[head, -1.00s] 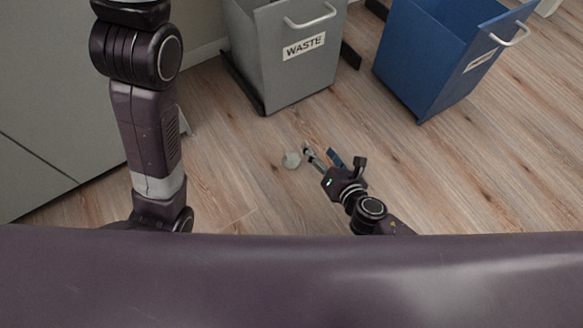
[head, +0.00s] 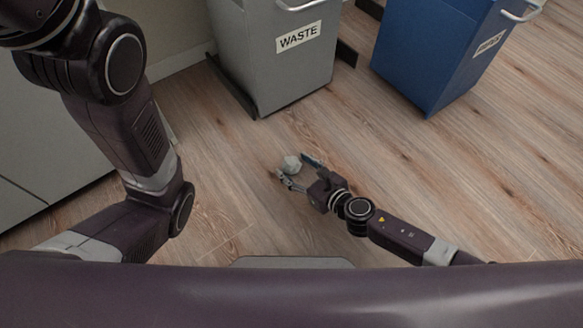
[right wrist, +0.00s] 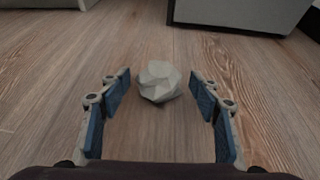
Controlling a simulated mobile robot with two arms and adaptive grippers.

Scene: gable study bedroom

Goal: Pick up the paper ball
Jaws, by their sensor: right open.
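The paper ball (head: 291,164) is a small, pale grey, crumpled lump on the wooden floor in front of the waste bin. My right gripper (head: 298,171) is low over the floor beside it, with its fingers spread toward the ball. In the right wrist view the ball (right wrist: 159,81) lies ahead, centred between the blue-padded fingertips of the open right gripper (right wrist: 160,88). The fingers do not appear to touch it. My left arm comes in from the left of the head view, and its gripper is out of the picture.
A grey bin labelled WASTE (head: 272,60) stands behind the ball. A blue bin (head: 425,55) stands to its right. A grey cabinet (head: 50,130) is at the left. The wooden floor (head: 430,180) at the right is clear.

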